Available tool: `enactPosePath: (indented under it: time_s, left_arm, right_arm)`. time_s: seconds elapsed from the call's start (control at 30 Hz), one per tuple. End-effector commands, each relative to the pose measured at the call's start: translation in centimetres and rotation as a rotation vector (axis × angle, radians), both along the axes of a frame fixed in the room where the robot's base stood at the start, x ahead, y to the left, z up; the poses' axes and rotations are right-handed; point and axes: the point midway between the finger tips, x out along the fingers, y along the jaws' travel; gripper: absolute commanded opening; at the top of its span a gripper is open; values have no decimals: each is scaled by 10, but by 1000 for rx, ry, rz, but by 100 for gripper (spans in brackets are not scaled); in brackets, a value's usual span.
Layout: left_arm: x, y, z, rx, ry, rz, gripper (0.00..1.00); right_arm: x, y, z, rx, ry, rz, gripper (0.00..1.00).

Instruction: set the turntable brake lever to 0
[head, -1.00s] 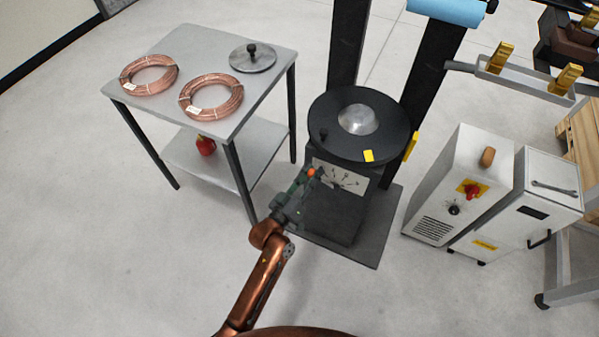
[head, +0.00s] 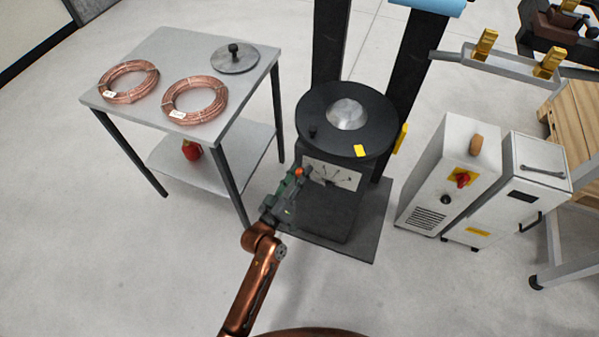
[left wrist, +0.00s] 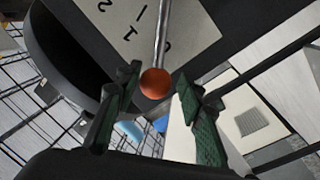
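The turntable (head: 378,122) is a black disc with a silver dome, on a dark pedestal. The brake lever's orange ball knob (head: 299,171) is at the left of a pale scale plate (head: 345,178) on its front. In the left wrist view the knob (left wrist: 154,83) sits between the green fingertips of my left gripper (left wrist: 157,92), with a gap visible at least on the right. My left gripper (head: 293,180) is open around it. The lever's metal rod (left wrist: 161,40) runs between the 1 and a partly hidden mark that looks like 0. My right gripper is out of view.
A grey table (head: 180,52) with two copper coils (head: 195,98) and a lidded disc (head: 235,60) stands left. White cabinets (head: 455,170) stand right of the turntable. Dark posts (head: 412,75) rise behind it. The front floor is clear.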

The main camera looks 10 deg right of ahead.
Motion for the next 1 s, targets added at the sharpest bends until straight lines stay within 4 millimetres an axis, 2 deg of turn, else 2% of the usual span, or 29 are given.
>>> enactPosePath:
  time_s: [0.33,0.47,0.8,1.0]
  left_arm:
    - [-1,-1,1,0,-2,-2,42]
    - [-9,6,-1,1,-1,-1,42]
    - [-64,45,-7,2,0,0,42]
    - [-89,62,-9,2,0,0,42]
  right_arm:
    - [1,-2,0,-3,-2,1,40]
    - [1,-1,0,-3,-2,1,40]
    - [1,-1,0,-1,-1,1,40]
    - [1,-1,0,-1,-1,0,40]
